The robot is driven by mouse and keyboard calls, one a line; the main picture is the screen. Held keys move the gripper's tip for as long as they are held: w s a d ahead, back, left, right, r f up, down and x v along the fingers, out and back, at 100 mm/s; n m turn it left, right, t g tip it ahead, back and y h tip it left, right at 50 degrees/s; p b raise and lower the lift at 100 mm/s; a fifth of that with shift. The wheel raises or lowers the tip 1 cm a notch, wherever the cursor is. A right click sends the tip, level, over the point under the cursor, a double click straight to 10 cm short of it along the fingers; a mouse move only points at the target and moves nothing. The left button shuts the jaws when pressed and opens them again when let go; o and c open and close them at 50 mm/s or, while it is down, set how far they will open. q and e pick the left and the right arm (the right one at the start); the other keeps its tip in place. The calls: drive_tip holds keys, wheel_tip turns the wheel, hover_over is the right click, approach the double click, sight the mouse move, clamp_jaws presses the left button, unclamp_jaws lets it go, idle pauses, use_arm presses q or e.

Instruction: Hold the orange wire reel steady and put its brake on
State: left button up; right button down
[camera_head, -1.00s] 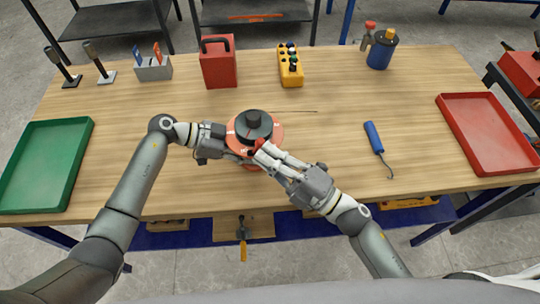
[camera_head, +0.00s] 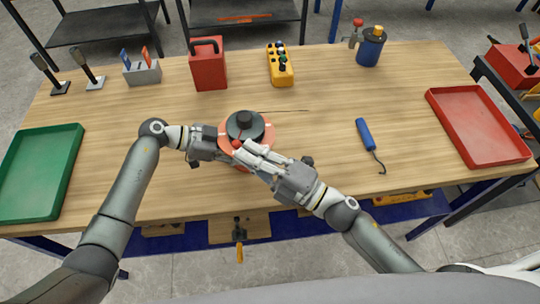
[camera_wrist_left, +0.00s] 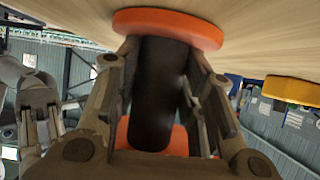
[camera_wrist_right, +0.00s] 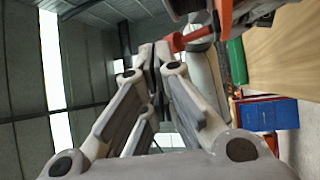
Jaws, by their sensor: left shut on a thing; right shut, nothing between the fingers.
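The orange wire reel (camera_head: 267,136), with a dark hub on top, stands at the middle of the table. My left gripper (camera_head: 217,149) reaches it from the left. In the left wrist view its fingers are shut around the reel's dark core (camera_wrist_left: 158,90), between the orange flanges (camera_wrist_left: 168,25). My right gripper (camera_head: 243,150) is shut and empty at the reel's front. Its fingertips are beside the small red brake knob (camera_head: 237,143). In the right wrist view a red lever (camera_wrist_right: 184,40) is close to the shut fingertips (camera_wrist_right: 152,52); contact is unclear.
A thin wire (camera_head: 283,111) runs right from the reel. A blue-handled hook tool (camera_head: 366,134) lies to the right, near a red tray (camera_head: 437,103). A green tray (camera_head: 73,150) is at the left. A red can (camera_head: 208,70) and a yellow control box (camera_head: 280,70) stand behind.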

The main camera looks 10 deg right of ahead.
use_arm(q)
drive_tip(key=shift+s+a+f, duration=0.1)
drive_tip(key=shift+s+f, duration=0.2)
drive_tip(key=shift+f, duration=0.25)
use_arm(e)
drive_tip(key=s+d+r, duration=0.5)
drive_tip(key=s+d, duration=0.3)
drive_tip(key=d, duration=0.1)
drive_tip(key=shift+s+d, duration=0.3)
drive_tip(key=shift+d, duration=0.1)
drive_tip(key=shift+r, duration=0.1)
use_arm(q)
drive_tip(key=o, duration=1.2)
drive_tip(key=shift+a+r, duration=0.1)
